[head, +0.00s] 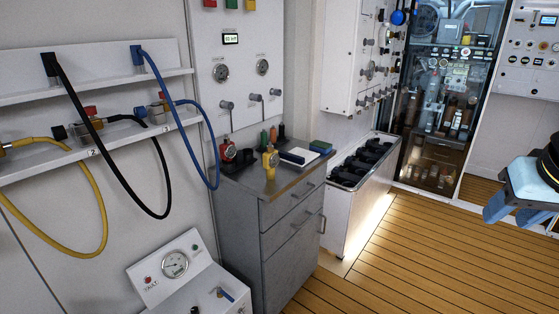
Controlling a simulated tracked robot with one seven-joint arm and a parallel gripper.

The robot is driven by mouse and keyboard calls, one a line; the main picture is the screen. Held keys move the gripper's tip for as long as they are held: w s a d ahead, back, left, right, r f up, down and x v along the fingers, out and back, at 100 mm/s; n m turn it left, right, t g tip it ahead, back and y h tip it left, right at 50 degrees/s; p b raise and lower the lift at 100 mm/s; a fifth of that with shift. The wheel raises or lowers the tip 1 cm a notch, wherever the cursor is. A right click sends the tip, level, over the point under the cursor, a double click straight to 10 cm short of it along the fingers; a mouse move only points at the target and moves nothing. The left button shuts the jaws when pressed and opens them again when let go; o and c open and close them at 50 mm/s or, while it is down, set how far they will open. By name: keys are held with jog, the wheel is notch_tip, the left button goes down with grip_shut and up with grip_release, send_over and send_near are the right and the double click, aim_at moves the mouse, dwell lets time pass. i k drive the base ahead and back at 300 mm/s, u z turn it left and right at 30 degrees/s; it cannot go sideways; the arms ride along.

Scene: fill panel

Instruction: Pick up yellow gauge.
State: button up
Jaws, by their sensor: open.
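The yellow gauge (270,163) stands upright on top of a grey metal drawer cabinet (280,215), near its front edge. Its round dial shows on its upper part. My gripper (508,212) is at the right edge of the head view, with blue fingers pointing down and apart. It is open and empty, far to the right of the yellow gauge. Part of my gripper and wrist is cut off by the picture edge.
A red gauge (228,151) stands left of the yellow one. Small bottles (273,135) are behind it, and a white-topped box (298,157) and a green-blue box (321,147) to its right. A blue hose (211,140) hangs at the cabinet's left. The wooden floor (420,250) is clear.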

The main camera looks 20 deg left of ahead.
aim_at(271, 159)
jog(key=i, duration=0.9)
jog(key=u, duration=0.05)
